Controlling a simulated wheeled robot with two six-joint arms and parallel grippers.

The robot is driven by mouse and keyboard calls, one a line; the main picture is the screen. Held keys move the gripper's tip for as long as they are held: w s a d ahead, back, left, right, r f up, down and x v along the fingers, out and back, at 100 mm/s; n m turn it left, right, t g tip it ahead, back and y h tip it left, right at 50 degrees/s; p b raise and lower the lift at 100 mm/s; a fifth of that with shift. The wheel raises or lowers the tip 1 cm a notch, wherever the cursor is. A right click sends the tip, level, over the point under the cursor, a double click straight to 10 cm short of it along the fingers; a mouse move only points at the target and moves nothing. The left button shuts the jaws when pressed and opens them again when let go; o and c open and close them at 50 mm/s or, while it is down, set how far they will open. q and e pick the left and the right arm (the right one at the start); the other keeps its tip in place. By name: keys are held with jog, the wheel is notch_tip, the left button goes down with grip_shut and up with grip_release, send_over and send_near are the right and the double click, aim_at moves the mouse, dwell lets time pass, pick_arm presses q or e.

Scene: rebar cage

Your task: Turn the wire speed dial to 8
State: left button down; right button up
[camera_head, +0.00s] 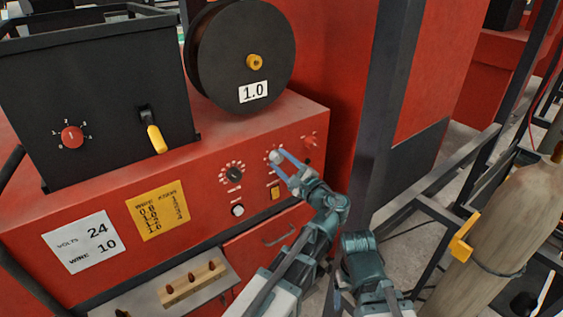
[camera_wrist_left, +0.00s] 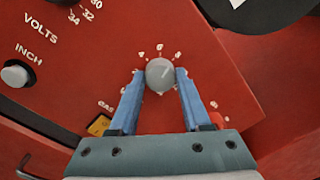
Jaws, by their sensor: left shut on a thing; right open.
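The wire speed dial (camera_head: 274,156) is a small grey round knob on the red machine's front panel, ringed by pale scale marks. In the left wrist view the knob (camera_wrist_left: 160,74) sits between the blue fingertips of my left gripper (camera_wrist_left: 155,78), which is shut on it. A light pointer line on the knob slants toward the upper right; the scale numbers are too small to read surely. In the head view my left gripper (camera_head: 283,160) reaches the dial from the lower right. My right arm shows at the lower middle, but its gripper fingers are not visible.
A black volts dial (camera_head: 233,173) is left of the wire speed dial, and a red knob (camera_head: 310,142) is to its right. A yellow switch (camera_head: 275,193) and grey inch button (camera_head: 238,210) lie below. A label (camera_head: 82,244) reads volts 24, wire 10. A wire spool (camera_head: 225,60) stands above.

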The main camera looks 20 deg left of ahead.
pick_arm(q)
jog(key=shift+m, duration=1.9)
jog(key=shift+c, duration=1.8)
grip_release()
jog(key=shift+s, duration=0.15)
